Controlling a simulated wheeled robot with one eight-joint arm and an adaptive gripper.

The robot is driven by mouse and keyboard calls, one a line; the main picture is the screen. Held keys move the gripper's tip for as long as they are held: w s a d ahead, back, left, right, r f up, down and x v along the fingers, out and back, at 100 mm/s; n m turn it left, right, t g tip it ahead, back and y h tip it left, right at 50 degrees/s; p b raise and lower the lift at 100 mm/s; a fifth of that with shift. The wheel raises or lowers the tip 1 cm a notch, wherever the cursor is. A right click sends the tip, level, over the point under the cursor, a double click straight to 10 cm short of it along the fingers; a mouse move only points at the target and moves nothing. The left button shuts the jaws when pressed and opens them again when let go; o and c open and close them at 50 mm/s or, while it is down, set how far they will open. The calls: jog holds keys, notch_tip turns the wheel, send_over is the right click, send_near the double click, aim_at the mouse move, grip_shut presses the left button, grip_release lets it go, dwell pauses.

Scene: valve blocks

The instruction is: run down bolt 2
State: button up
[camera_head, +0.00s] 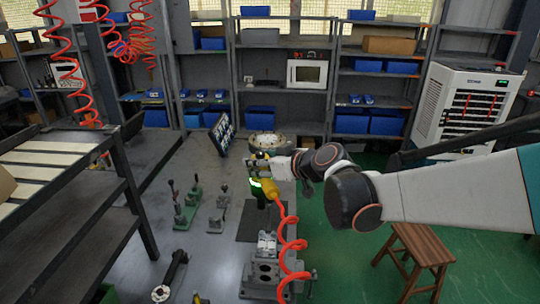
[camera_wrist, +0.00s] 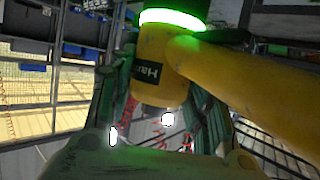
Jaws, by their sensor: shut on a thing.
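My gripper (camera_head: 262,170) is shut on a yellow power driver (camera_head: 270,190) with a red coiled hose. In the wrist view the fingers of my gripper (camera_wrist: 160,105) lie on both sides of the yellow driver body (camera_wrist: 158,82), which has a lit green ring. In the head view the driver is over a dark mat (camera_head: 249,228), behind the grey metal valve block (camera_head: 264,282). The block has round openings on top and a lighter metal part (camera_head: 266,243) at its far end. Bolt 2 cannot be made out, and the driver's tip is unclear.
A green-based lever fixture (camera_head: 186,208) and grey fixtures (camera_head: 219,212) stand left of the mat. A dark long-handled tool (camera_head: 170,276) lies at front left. A wooden stool (camera_head: 415,248) stands right. A round metal-topped drum (camera_head: 270,141) and a tilted panel (camera_head: 221,133) are behind.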

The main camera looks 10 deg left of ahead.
jog(key=shift+f+b, duration=0.5)
jog(key=shift+f, duration=0.4)
jog(key=shift+f+p, duration=0.6)
jog(key=shift+f, duration=1)
